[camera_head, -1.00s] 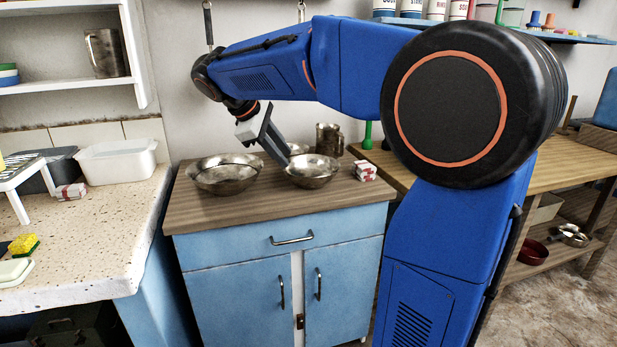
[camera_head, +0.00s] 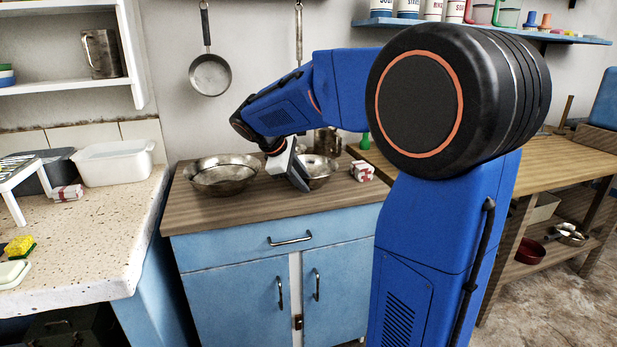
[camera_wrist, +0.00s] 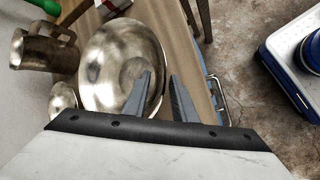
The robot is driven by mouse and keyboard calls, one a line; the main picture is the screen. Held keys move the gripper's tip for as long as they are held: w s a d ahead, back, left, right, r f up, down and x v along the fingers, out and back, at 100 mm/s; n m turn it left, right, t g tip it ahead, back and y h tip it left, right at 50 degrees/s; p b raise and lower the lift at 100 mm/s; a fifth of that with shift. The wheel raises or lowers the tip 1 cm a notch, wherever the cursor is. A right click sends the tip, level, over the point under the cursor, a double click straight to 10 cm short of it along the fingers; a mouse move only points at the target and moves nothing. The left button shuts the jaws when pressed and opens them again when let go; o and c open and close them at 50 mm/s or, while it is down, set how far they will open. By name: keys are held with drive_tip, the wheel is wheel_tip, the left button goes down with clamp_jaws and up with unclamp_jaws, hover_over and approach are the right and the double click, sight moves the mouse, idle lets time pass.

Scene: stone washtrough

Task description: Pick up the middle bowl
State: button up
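A worn metal bowl (camera_head: 322,171) stands at the right on the wooden cabinet top; it fills the middle of the wrist view (camera_wrist: 118,45). A wider metal bowl (camera_head: 220,177) stands at the left. A small bowl (camera_wrist: 62,97) shows beside the right-hand bowl in the wrist view; my gripper hides it in the head view. Which one counts as the middle bowl is unclear. My gripper (camera_wrist: 160,82) is open and empty at the right-hand bowl's near rim. One finger is over its inside, the other over its outer side; I cannot tell whether they touch it.
A metal mug (camera_wrist: 48,52) stands behind the bowls, and a red-and-white box (camera_head: 362,170) stands to their right. A pan (camera_head: 210,74) hangs on the wall above. The front strip of the cabinet top (camera_head: 270,212) is clear.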

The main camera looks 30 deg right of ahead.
drive_tip(key=shift+d+f, duration=0.35)
drive_tip(key=shift+f, duration=0.15)
clamp_jaws()
